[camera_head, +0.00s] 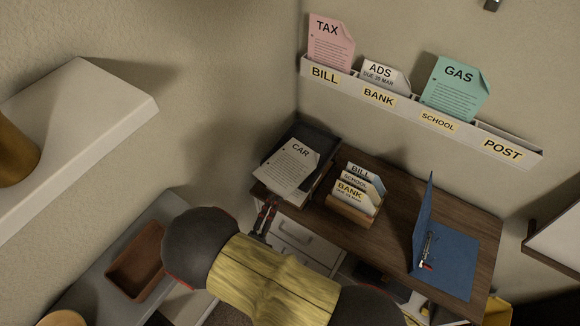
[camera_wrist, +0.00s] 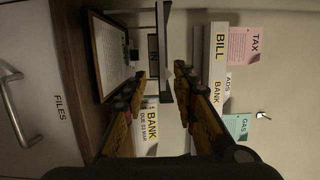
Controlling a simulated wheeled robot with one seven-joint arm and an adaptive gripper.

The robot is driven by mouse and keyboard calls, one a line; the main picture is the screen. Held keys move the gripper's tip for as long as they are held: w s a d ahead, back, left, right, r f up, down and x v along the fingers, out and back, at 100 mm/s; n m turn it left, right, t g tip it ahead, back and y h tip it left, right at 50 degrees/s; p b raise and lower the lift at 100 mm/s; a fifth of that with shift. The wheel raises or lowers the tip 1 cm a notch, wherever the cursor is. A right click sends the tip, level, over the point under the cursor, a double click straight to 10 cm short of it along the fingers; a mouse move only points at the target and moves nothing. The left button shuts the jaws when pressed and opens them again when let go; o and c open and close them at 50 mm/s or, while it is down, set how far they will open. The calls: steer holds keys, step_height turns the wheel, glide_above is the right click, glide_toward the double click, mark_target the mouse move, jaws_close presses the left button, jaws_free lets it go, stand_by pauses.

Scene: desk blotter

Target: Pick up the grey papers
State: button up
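The grey papers (camera_head: 288,170), headed "CAR", lie on a dark tray (camera_head: 325,139) at the back left corner of the wooden desk. My gripper (camera_head: 264,221) is in front of and below the papers' near edge, mostly hidden by my arm in the head view. In the wrist view my gripper (camera_wrist: 158,80) has its two fingers spread apart with nothing between them.
A wooden sorter (camera_head: 352,213) with several cards stands right of the tray. An open blue binder (camera_head: 448,262) lies at the right. A labelled wall rack (camera_head: 400,104) hangs above. White drawers (camera_head: 298,241) are under the desk. A brown tray (camera_head: 137,262) sits at lower left.

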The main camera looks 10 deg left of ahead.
mark_target(280, 189)
steer(key=shift+w+d+r+b, duration=0.1)
steer(key=shift+w+b, duration=0.15)
steer(key=shift+w, duration=0.8)
steer(key=shift+w+d+b, duration=0.15)
steer(key=shift+w+b, duration=0.05)
steer(key=shift+w, duration=0.8)
steer(key=shift+w+d+r+b, duration=0.1)
steer(key=shift+w+b, duration=0.15)
steer(key=shift+w, duration=0.8)
steer(key=shift+c, duration=0.9)
jaws_close()
